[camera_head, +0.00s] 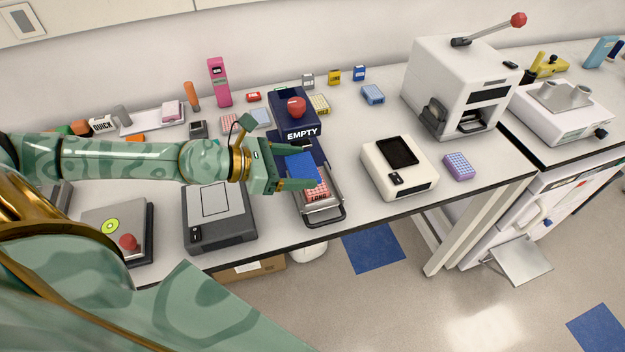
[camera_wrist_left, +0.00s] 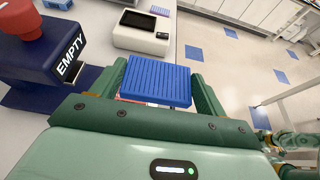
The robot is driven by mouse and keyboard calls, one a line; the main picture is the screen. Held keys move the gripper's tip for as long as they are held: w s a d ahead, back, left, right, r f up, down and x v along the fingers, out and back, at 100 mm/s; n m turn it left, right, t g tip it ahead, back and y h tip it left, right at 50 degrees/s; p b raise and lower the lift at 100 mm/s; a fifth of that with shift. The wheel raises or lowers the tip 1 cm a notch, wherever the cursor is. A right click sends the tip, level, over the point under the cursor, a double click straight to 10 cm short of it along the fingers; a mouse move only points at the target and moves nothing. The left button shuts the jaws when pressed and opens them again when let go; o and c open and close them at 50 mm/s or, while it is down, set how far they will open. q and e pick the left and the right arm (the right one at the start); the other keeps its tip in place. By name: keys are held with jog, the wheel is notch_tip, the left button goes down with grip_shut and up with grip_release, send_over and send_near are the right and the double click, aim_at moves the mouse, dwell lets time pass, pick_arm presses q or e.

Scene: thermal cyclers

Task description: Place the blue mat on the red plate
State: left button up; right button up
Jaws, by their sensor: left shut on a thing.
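My left gripper (camera_head: 312,168) is shut on the blue mat (camera_head: 300,165), a flat square with ridges. In the left wrist view the mat (camera_wrist_left: 156,80) sits between the two green fingers of the gripper (camera_wrist_left: 158,88). The red plate (camera_head: 318,192), marked LONG, lies in a metal tray (camera_head: 325,212) that sticks out at the front of the dark blue EMPTY machine (camera_head: 298,128). The mat is over the rear part of the plate and hides some of it. I cannot tell whether they touch.
The EMPTY machine with its red knob (camera_head: 296,107) stands just behind the mat. A white device (camera_head: 400,182) and a purple rack (camera_head: 459,167) are to the right. A grey device (camera_head: 222,230) is to the left. The table's front edge is close to the tray.

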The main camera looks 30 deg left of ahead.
aim_at(306, 168)
pick_arm(q)
jog(key=w+f+b, duration=0.2)
jog(key=w+f, duration=0.1)
jog(key=w+f+b, duration=0.1)
jog(key=f, duration=0.1)
jog(key=shift+w+a+f, duration=0.2)
jog(key=shift+w+a, duration=0.1)
jog(key=shift+w, duration=0.05)
jog(key=shift+w+a+f+b, duration=0.15)
jog(key=shift+w+f+b, duration=0.2)
jog(key=shift+w, duration=0.05)
jog(key=shift+w+f+b, duration=0.2)
jog(key=shift+f+b, duration=0.55)
jog(key=shift+f, duration=1)
jog(key=shift+f, duration=0.1)
jog(key=o, duration=1)
